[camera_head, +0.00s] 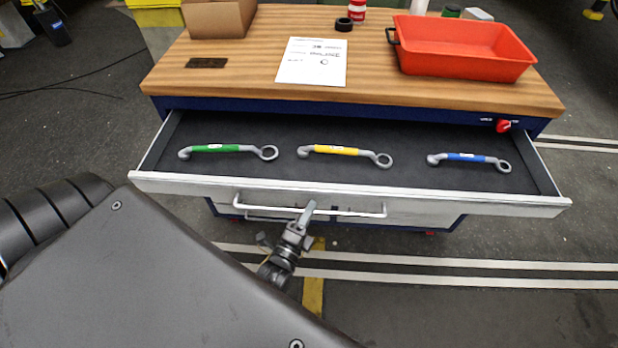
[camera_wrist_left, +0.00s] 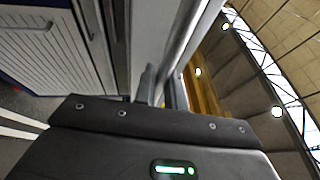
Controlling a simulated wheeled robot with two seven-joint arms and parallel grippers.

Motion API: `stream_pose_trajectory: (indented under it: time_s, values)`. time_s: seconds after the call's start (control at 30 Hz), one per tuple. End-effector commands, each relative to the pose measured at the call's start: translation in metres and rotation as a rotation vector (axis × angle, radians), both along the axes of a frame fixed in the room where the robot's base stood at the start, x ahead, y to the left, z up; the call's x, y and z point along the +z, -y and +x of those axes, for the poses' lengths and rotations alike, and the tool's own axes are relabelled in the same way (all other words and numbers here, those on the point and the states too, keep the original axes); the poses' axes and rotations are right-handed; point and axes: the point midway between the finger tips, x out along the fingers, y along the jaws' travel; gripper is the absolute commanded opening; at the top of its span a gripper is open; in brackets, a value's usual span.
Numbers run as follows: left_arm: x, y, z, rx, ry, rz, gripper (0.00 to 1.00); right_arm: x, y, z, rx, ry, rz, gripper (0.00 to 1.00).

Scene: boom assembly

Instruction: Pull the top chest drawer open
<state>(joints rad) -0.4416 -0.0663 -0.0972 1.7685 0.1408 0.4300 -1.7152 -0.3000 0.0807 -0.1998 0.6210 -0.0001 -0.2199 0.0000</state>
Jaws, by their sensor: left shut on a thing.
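The top chest drawer (camera_head: 340,186) stands pulled out from the blue chest, with its dark inside showing. Three wrenches lie in it: a green-handled one (camera_head: 222,149) at left, a yellow-handled one (camera_head: 336,151) in the middle and a blue-handled one (camera_head: 466,158) at right. My left gripper (camera_head: 308,210) is shut on the drawer's bar handle (camera_head: 350,213), near its middle. In the left wrist view the fingertips (camera_wrist_left: 150,88) are at the pale drawer front, and the contact is partly hidden. My right gripper is not in view.
The wooden top (camera_head: 240,84) carries a red-orange tray (camera_head: 462,50), a paper sheet (camera_head: 312,62), a cardboard box (camera_head: 218,18) and a black ring (camera_head: 344,24). A red knob (camera_head: 504,126) sits on the chest's right front. Floor is clear at front right.

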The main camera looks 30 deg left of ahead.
Motion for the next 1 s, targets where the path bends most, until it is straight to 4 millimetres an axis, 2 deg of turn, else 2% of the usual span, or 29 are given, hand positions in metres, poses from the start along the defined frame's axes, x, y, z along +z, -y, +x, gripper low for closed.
stream_pose_trajectory:
  time_s: [0.03,0.2,0.4,0.9,0.93,1.0]
  values:
    - [0.0,0.005,-0.01,-0.002,-0.006,-0.001,0.0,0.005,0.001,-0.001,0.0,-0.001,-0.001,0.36]
    - [0.0,0.018,-0.034,0.0,-0.005,-0.001,0.0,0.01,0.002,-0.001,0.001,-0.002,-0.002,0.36]
    - [0.0,0.026,-0.049,0.0,-0.003,0.0,0.0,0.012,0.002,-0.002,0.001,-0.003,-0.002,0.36]
    - [0.0,0.028,-0.053,0.001,0.0,0.0,0.0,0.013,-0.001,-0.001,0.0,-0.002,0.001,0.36]
    - [0.0,0.028,-0.053,0.001,0.0,0.0,0.16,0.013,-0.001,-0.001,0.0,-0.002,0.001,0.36]
    - [0.0,0.028,-0.053,0.001,0.0,0.0,0.25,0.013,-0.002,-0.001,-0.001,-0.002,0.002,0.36]
